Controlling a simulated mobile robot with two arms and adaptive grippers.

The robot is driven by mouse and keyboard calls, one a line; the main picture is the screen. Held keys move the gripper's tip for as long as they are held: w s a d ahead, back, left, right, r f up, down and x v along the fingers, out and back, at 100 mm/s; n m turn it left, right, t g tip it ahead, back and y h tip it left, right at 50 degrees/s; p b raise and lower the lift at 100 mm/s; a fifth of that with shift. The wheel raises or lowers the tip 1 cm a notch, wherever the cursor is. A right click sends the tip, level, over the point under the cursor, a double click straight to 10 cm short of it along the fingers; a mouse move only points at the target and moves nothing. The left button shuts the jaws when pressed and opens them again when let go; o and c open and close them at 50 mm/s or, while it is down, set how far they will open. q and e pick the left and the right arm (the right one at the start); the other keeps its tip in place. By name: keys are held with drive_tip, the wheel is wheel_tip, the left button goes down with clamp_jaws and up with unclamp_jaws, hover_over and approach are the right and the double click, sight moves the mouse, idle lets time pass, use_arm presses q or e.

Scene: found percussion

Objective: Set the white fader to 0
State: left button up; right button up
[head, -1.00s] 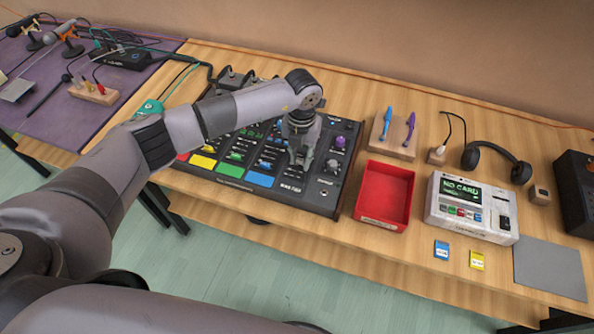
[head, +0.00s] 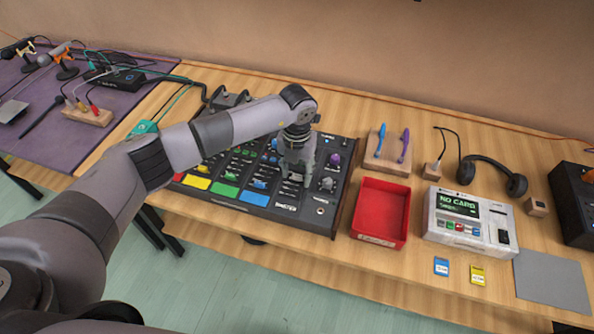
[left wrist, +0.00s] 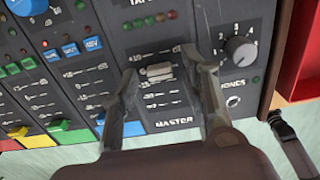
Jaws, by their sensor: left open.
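The white fader (left wrist: 160,72) is on the master strip of the dark mixer, seen in the left wrist view. Its cap sits in the upper part of its printed scale, with the "MASTER" label below. My left gripper (left wrist: 165,75) is open, with one finger on each side of the white fader; I cannot tell whether either touches it. In the head view my left gripper (head: 294,180) points down over the right part of the mixer (head: 318,215) and hides the white fader.
A grey knob (left wrist: 240,50) is right of the fader. Blue, green and yellow faders are to its left. A red tray (head: 380,212) stands right of the mixer, beside a white card device (head: 468,222).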

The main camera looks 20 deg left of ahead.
sight(297, 175)
use_arm(q)
wheel_tip(297, 175, up, 12)
idle(0.6)
